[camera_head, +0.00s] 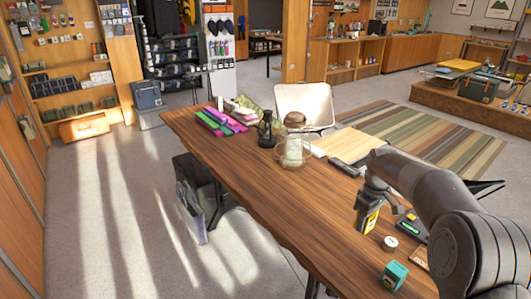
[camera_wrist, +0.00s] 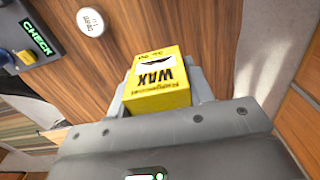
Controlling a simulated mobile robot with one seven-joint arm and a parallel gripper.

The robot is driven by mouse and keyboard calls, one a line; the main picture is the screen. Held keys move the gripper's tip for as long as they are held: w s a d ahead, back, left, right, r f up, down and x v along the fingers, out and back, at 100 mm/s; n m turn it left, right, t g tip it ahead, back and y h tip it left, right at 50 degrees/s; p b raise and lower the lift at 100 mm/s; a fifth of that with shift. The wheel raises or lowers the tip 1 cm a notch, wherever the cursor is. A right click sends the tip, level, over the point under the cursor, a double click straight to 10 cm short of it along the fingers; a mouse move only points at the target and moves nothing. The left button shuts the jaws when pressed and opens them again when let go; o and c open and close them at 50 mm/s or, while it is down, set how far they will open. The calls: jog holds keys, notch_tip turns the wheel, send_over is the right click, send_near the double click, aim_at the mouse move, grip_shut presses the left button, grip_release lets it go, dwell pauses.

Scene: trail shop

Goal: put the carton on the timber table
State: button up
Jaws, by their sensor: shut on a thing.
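A yellow carton marked "WAX" (camera_wrist: 158,80) is between the two fingers of my gripper (camera_wrist: 160,92) in the wrist view. My gripper is shut on it. In the head view the carton (camera_head: 368,219) hangs below my gripper (camera_head: 370,203), over the near right part of the timber table (camera_head: 248,186). The wood of the table (camera_wrist: 122,52) lies behind the carton in the wrist view. I cannot tell the exact gap between the carton and the tabletop.
Close by on the table are a round white disc (camera_head: 390,242), a teal box (camera_head: 394,275) and a dark device with a green display (camera_head: 414,230). Farther along stand a glass jug (camera_head: 293,150), black binoculars (camera_head: 266,130) and pink and green items (camera_head: 222,121). The table's left middle is bare.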

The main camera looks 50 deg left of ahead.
jog(key=s+a+f, duration=0.1)
jog(key=a+f, duration=0.1)
jog(key=a, duration=0.1)
jog(key=s+a+f, duration=0.1)
jog(key=a+f, duration=0.1)
jog(key=a, duration=0.2)
jog(key=s+a+f, duration=0.1)
jog(key=a+f, duration=0.2)
jog(key=a, duration=0.1)
jog(key=shift+s+a, duration=0.15)
jog(key=shift+s, duration=0.2)
jog(key=shift+f, duration=2)
jog(key=shift+f, duration=0.1)
jog(key=o, duration=1)
jog(key=shift+f, duration=0.1)
jog(key=shift+o, duration=0.3)
notch_tip(320, 180, up, 12)
jog(key=shift+r, duration=0.2)
